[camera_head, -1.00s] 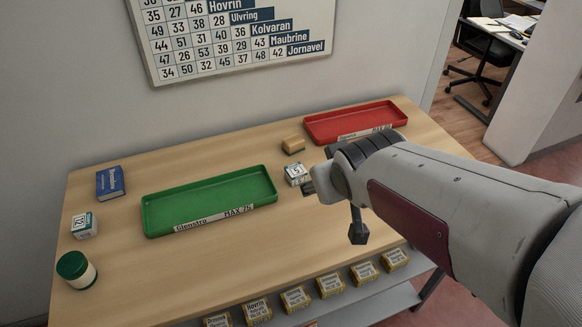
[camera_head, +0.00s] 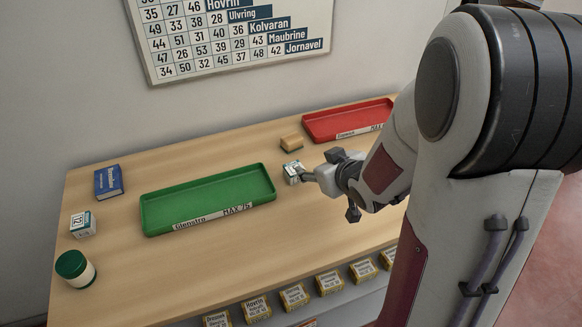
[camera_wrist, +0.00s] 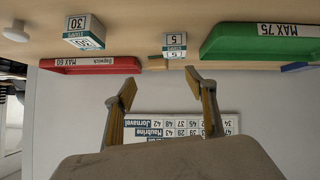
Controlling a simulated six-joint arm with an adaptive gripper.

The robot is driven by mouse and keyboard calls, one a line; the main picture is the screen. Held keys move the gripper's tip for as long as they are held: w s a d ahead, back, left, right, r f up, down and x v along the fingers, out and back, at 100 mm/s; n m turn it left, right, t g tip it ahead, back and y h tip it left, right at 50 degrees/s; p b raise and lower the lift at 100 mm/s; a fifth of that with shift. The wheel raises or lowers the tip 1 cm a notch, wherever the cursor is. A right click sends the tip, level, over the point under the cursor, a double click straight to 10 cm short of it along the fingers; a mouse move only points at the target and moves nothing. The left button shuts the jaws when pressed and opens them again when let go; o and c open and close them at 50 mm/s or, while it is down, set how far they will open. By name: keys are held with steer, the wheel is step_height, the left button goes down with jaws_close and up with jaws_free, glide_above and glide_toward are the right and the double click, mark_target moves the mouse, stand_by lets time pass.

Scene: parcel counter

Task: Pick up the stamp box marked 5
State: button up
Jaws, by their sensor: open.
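The stamp box marked 5 (camera_head: 290,171) is a small white and teal box on the counter, just right of the green tray. In the wrist view, which looks upside down, the box (camera_wrist: 174,50) shows its 5. My gripper (camera_head: 305,176) is close to the right of the box in the head view and partly overlaps it. In the wrist view the two fingers of my gripper (camera_wrist: 160,86) are spread with nothing between them. The box appears beyond the fingertips, a little toward the right finger. I cannot tell the exact gap.
A tan block (camera_head: 291,143) lies behind the box. The green tray (camera_head: 160,205) is to its left, the red tray (camera_head: 325,120) behind right. A box marked 30 (camera_wrist: 84,36) stands apart.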

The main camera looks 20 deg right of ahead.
mark_target(294, 167)
steer(key=f, duration=0.1)
steer(key=w+f+y, duration=0.1)
steer(key=f, duration=0.1)
steer(key=shift+a+t, duration=0.2)
steer(key=shift+t, duration=0.2)
steer(key=shift+w+a+f+t+y, duration=0.1)
steer(key=shift+a+f+t+y, duration=0.15)
steer(key=shift+f+y, duration=0.25)
steer(key=shift+w+a+f+t+y, duration=0.15)
steer(key=shift+a+f+y, duration=0.15)
steer(key=shift+f+y, duration=0.15)
steer(key=shift+x, duration=1.25)
steer(key=shift+w, duration=0.1)
steer(key=shift+x, duration=2.5)
steer(key=c, duration=1.3)
